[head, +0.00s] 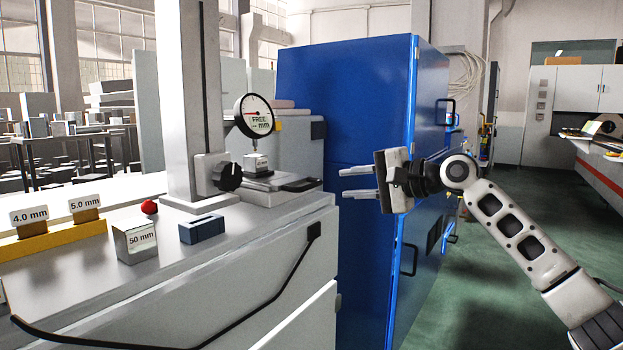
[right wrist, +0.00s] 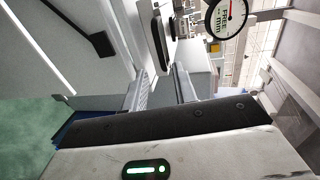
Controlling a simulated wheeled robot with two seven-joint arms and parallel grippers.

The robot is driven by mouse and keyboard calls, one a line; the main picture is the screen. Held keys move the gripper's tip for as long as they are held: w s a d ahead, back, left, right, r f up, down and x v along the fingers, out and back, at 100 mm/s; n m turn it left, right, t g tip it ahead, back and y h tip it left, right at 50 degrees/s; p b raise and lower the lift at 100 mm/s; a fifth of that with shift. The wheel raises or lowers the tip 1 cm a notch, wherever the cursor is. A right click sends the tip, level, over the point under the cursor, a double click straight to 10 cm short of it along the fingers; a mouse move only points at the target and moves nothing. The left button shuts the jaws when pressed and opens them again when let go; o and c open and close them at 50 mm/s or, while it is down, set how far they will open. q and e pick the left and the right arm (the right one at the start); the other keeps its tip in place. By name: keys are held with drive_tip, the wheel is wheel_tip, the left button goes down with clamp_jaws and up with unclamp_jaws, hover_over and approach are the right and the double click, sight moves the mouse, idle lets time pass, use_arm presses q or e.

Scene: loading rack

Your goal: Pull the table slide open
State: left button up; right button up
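The table slide (head: 268,194) is a light plate on the machine's bench, below the round dial gauge (head: 254,116). A dark handle (head: 302,185) is at its right end; it also shows in the right wrist view (right wrist: 161,45). A small labelled block (head: 256,163) stands on the slide. My right gripper (head: 345,183) is open and empty, to the right of the handle and apart from it. In the right wrist view its two fingers (right wrist: 161,88) point toward the handle, with a gap between them. My left gripper is not in view.
A 50 mm block (head: 135,241) with a red ball above it and a blue slotted block (head: 202,229) stand on the bench front. A yellow rack (head: 52,240) carries 4.0 mm and 5.0 mm blocks. A blue cabinet (head: 350,110) stands behind my right gripper.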

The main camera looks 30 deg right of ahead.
sight(314, 186)
drive_tip(key=p+x, duration=0.1)
drive_tip(key=x, duration=0.9)
drive_tip(key=shift+w+f+p, duration=0.1)
drive_tip(key=shift+w+p, duration=0.1)
drive_tip(key=shift+p, duration=0.15)
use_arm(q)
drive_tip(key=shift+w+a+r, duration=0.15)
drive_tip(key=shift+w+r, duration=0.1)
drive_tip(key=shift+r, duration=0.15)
